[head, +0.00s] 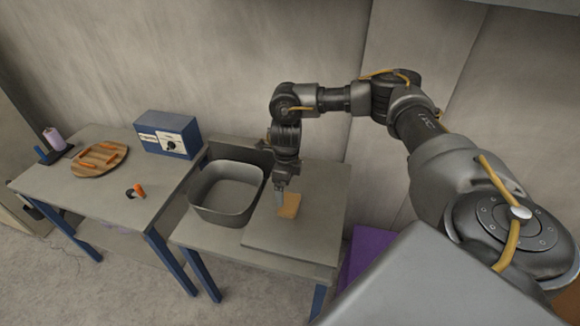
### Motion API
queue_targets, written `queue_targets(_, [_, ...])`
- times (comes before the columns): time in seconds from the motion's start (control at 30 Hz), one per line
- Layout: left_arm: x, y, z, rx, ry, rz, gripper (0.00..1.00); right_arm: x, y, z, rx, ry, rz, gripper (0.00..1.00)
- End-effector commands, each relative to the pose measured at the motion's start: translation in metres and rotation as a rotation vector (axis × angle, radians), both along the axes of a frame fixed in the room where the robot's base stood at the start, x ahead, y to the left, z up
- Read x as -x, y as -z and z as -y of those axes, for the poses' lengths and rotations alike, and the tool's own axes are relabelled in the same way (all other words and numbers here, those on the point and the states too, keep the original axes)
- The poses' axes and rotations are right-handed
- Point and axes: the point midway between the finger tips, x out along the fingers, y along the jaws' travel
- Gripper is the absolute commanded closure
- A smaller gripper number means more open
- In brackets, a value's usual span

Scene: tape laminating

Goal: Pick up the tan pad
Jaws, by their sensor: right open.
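The tan pad (290,206) lies on the flat grey board at the right part of the table. My right gripper (281,196) points straight down at the pad's left edge, with its fingertips at or just above it. The gripper is open. Its fingers hide part of the pad's left side, and I cannot tell whether they touch it. My left gripper is not in view.
A grey open bin (226,213) stands just left of the board (320,225). A left table (100,205) holds a blue box (168,135), a round wooden tray (84,165) with orange pieces, a spool (54,138) and an orange-handled tool (139,190).

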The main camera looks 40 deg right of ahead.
Motion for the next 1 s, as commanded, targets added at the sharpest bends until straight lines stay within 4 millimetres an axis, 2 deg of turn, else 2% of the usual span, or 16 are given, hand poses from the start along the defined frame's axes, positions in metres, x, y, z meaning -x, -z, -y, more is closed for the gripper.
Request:
queue_targets(0.1, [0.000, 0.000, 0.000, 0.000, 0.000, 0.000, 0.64, 0.001, -0.006, 0.012, 0.015, -0.002, -0.014, 0.00])
queue_targets(0.23, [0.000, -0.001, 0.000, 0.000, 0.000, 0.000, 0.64, 0.002, -0.004, 0.012, 0.016, -0.003, -0.017, 0.00])
queue_targets(0.53, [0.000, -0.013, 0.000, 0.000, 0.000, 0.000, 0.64, 0.002, 0.039, 0.012, 0.016, 0.000, -0.017, 0.00])
queue_targets(0.8, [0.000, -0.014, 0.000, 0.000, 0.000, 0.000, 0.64, 0.001, 0.051, 0.012, 0.015, -0.002, -0.014, 0.00])
queue_targets(0.87, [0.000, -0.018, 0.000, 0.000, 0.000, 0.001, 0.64, 0.001, 0.053, 0.013, 0.015, 0.000, -0.016, 0.00])
queue_targets(1.0, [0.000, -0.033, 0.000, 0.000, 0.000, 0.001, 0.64, 0.000, 0.071, 0.016, 0.017, 0.001, -0.017, 0.00])
